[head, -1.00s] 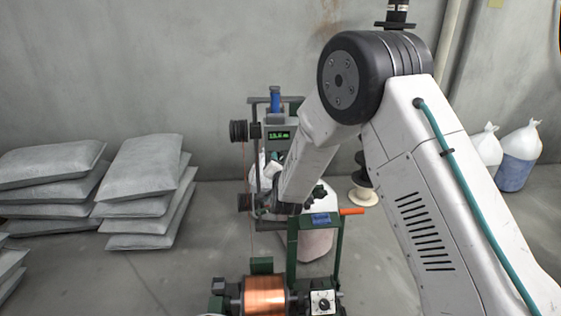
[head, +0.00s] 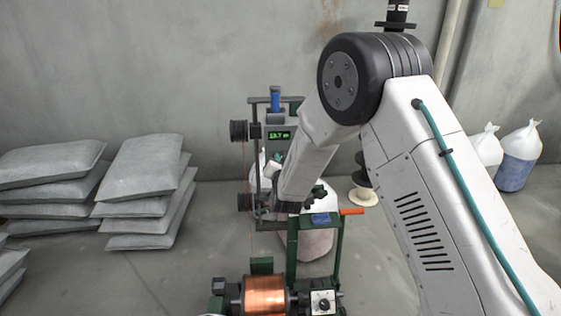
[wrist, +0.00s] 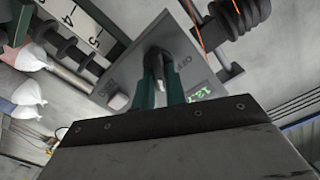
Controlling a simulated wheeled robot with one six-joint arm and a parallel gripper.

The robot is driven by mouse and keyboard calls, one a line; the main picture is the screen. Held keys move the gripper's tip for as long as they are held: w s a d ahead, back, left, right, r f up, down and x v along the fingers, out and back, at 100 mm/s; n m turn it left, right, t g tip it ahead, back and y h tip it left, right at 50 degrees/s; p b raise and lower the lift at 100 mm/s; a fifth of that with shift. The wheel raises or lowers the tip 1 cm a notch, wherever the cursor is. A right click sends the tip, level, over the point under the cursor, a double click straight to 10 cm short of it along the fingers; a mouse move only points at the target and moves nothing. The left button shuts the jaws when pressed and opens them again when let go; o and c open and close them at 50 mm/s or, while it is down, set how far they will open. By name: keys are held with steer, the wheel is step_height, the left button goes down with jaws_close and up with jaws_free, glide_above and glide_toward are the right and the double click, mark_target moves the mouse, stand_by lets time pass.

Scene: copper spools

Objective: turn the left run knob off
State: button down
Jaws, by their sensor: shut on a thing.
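The run knob (wrist: 154,56) is a dark knob on a grey panel (wrist: 125,75) in the wrist view. The letters OFF are printed beside it. My gripper (wrist: 158,78) has its two green fingers on either side of the knob, shut on it. The fingers hide part of the knob, so its exact pointing angle is hard to read. In the head view, my arm covers the knob and most of my gripper. The grey machine box (head: 283,128) there carries a lit green display (head: 279,136).
A black spool (wrist: 237,14) with orange wire is close by the panel. In the head view, a copper spool (head: 265,297) and another dial plate (head: 322,302) stand in front, beneath a green frame with an orange handle (head: 352,211). Grey sacks (head: 145,170) lie left.

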steer(key=n, duration=1.2)
steer(key=shift+a+n, duration=0.4)
stand_by(0.4)
steer(key=c, duration=1.4)
jaws_free()
steer(key=shift+c, duration=0.2)
steer(key=shift+s, duration=0.1)
steer(key=s, duration=0.7)
steer(key=shift+s, duration=0.3)
